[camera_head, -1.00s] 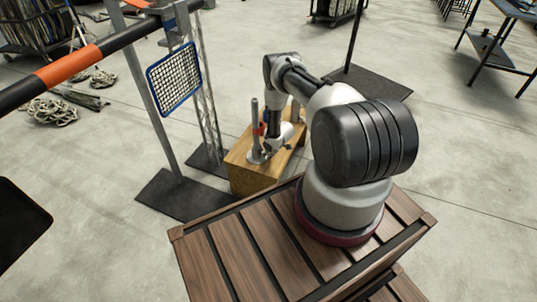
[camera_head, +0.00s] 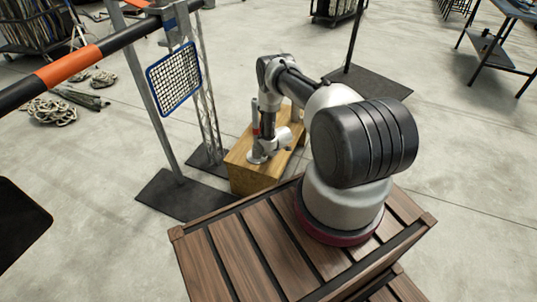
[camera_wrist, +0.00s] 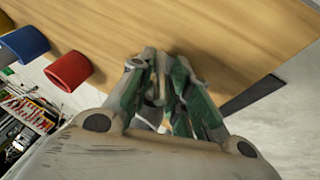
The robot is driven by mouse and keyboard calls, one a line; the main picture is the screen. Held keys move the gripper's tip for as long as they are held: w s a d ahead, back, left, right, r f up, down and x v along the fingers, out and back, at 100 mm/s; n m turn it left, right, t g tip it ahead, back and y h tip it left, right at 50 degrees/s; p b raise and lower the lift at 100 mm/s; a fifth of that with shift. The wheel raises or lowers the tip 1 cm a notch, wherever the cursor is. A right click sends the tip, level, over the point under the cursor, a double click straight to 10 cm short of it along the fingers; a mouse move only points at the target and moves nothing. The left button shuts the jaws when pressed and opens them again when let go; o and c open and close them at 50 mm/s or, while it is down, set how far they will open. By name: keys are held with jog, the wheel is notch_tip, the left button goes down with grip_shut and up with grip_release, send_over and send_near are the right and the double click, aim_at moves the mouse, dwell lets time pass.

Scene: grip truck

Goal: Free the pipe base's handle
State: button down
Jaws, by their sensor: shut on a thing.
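The pipe base (camera_head: 257,153) stands on a wooden block, with a grey upright pipe (camera_head: 255,118) that has a red band. My gripper (camera_head: 268,148) is low beside the pipe, over the block's top. In the wrist view my gripper (camera_wrist: 158,62) has its green-padded fingers drawn together just over the wood. They are shut on a narrow grey piece that looks like the pipe base's handle; the fingers hide most of it. My forearm partly covers the pipe base in the head view.
The wooden block (camera_head: 250,182) stands on the concrete floor. Left of it are a truss stand with a flat black base (camera_head: 185,195) and a blue-framed mesh panel (camera_head: 174,78). In the wrist view, red (camera_wrist: 68,71) and blue (camera_wrist: 25,44) cylinders lie along the wood's edge.

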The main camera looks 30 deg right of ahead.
jog(key=t+h, duration=0.2)
jog(key=n+t+h, duration=0.1)
jog(key=shift+s+a+f+h, duration=0.2)
jog(key=shift+a+h, duration=0.05)
jog(key=shift+h, duration=0.15)
jog(key=shift+n+t+h, duration=0.3)
jog(key=shift+t+h, duration=0.4)
jog(key=shift+t, duration=0.2)
jog(key=c, duration=1.3)
grip_release()
jog(key=v, duration=1.2)
jog(key=shift+a+f, duration=0.15)
jog(key=shift+f, duration=0.15)
